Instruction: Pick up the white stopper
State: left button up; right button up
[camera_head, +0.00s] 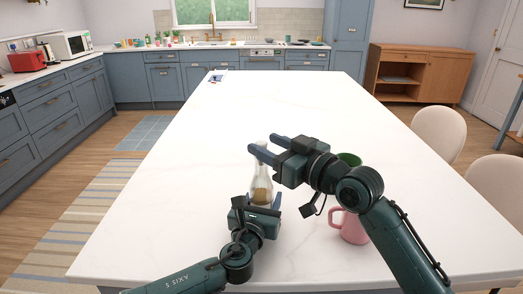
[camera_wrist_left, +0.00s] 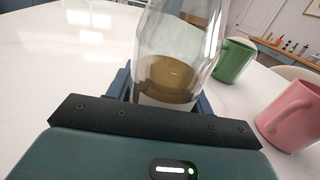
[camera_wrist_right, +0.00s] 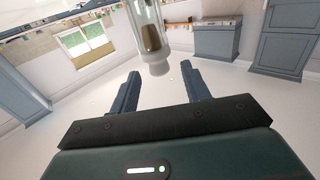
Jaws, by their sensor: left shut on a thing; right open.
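A clear glass bottle (camera_head: 262,186) with amber liquid stands upright on the white island. My left gripper (camera_head: 263,205) is shut around its lower body; the left wrist view shows the glass (camera_wrist_left: 180,35) between the fingers. My right gripper (camera_head: 266,147) is open at the height of the bottle's top, and its fingers partly hide the neck in the head view. In the right wrist view, which is upside down, the white stopper (camera_wrist_right: 159,69) sits at the end of the bottle's neck, in the gap by the open fingertips. I cannot tell whether a finger touches it.
A pink mug (camera_head: 352,228) stands right of the bottle, below my right arm. A green mug (camera_head: 349,159) is behind it, partly hidden by that arm.

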jog(key=shift+x, duration=1.3)
jog(key=shift+c, duration=0.6)
jog(key=c, duration=0.9)
